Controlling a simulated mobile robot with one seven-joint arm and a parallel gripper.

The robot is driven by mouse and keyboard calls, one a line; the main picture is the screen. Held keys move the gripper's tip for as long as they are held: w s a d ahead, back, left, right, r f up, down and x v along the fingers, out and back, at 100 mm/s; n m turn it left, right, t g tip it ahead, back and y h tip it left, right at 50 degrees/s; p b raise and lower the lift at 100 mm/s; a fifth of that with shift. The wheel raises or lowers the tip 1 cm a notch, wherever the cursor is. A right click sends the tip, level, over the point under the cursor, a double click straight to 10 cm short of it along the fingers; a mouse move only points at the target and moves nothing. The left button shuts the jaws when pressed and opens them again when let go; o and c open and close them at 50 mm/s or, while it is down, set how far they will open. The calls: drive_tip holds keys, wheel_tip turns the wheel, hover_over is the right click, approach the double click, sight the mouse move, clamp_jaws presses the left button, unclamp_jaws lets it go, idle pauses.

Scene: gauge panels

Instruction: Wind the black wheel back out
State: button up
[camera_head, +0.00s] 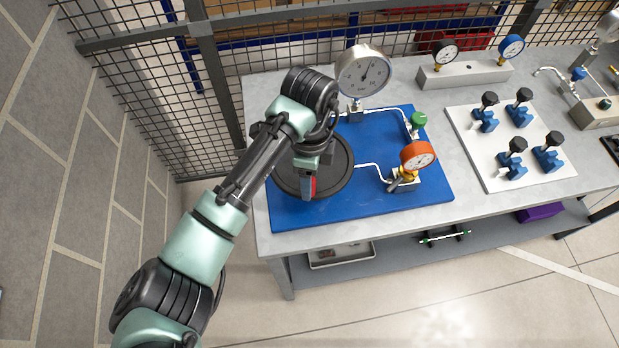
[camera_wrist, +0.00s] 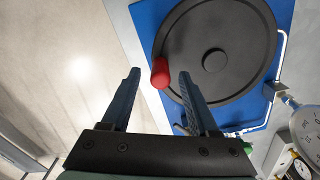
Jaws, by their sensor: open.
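The black wheel (camera_head: 338,168) is a wide, flat disc with a raised hub. It lies at the left of the blue board, partly hidden by my arm. In the wrist view the wheel (camera_wrist: 240,32) fills the upper right, and its red handle (camera_wrist: 160,72) stands at the rim. My gripper (camera_wrist: 158,77) is open, with one dark finger on each side of the red handle, which sits nearer the right finger. I see no finger touching it. In the head view my gripper (camera_head: 308,186) is over the wheel's near-left edge, where some red shows beside the fingers.
The blue board (camera_head: 290,215) also carries a large silver gauge (camera_head: 363,72), a green knob (camera_head: 418,119) and an orange gauge (camera_head: 417,156), joined by pale pipes. A white plate (camera_head: 478,160) with several blue valves stands to the right. A wire mesh fence (camera_head: 150,90) rises behind.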

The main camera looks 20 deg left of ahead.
drive_tip(key=shift+f, duration=1.35)
clamp_jaws()
drive_tip(key=shift+r, duration=0.1)
idle(0.3)
